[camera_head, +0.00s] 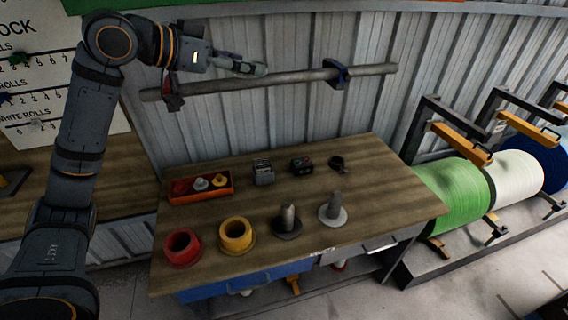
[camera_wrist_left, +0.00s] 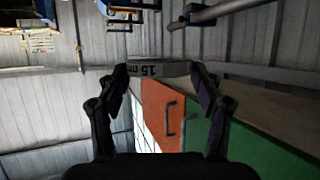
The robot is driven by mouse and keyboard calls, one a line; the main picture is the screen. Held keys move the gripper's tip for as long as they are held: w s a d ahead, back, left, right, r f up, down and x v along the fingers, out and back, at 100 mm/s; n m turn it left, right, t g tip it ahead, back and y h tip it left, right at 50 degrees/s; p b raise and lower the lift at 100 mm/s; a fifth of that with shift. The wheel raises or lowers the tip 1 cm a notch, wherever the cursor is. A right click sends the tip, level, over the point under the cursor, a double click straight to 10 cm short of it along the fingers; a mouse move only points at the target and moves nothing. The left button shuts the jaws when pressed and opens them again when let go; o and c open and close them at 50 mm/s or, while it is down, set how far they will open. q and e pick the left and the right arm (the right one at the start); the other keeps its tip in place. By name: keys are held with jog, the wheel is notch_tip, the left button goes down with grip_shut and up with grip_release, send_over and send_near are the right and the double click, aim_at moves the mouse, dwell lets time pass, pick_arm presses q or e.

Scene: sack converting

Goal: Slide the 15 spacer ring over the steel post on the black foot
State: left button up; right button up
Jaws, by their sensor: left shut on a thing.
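The spacer ring (camera_wrist_left: 158,70), grey with dark "15" lettering on its side, is held between the fingertips of my left gripper (camera_wrist_left: 160,72) in the left wrist view. In the head view my left gripper (camera_head: 250,68) is high above the back of the table, in front of the wall; the ring is hard to make out there. The steel post (camera_head: 288,214) stands upright on its black foot (camera_head: 286,233) near the table's front edge, with no ring visible on it. The ring is well apart from the post. My right gripper is not in view.
A second post on a pale foot (camera_head: 333,216) stands right of it. A yellow ring-shaped piece (camera_head: 236,233) and a red one (camera_head: 182,247) stand left. An orange tray (camera_head: 203,196) and small dark items sit behind. A grey bar (camera_head: 290,82) runs along the wall near my gripper.

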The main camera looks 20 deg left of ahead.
pick_arm(q)
jog(key=w+d+f+n+b, duration=0.1)
jog(key=w+d+f, duration=0.15)
jog(key=f, duration=0.65)
jog(key=w+d+f+b, duration=0.1)
jog(key=w+d+f, duration=0.15)
jog(key=f, duration=0.65)
jog(key=d+f+n+y, duration=0.1)
jog(key=f, duration=0.5)
jog(key=s+d+f+n+t+y+b, duration=0.1)
jog(key=f, duration=0.5)
jog(key=s+d+f+t+y, duration=0.1)
jog(key=f+y, duration=0.1)
jog(key=f, duration=0.5)
jog(key=shift+s+n, duration=0.2)
jog(key=shift+n, duration=0.2)
jog(key=b, duration=0.2)
send_over(283, 221)
jog(key=shift+w+d+f, duration=0.1)
jog(key=shift+f, duration=2.05)
jog(key=shift+f+b, duration=3.1)
jog(key=shift+f, duration=2.3)
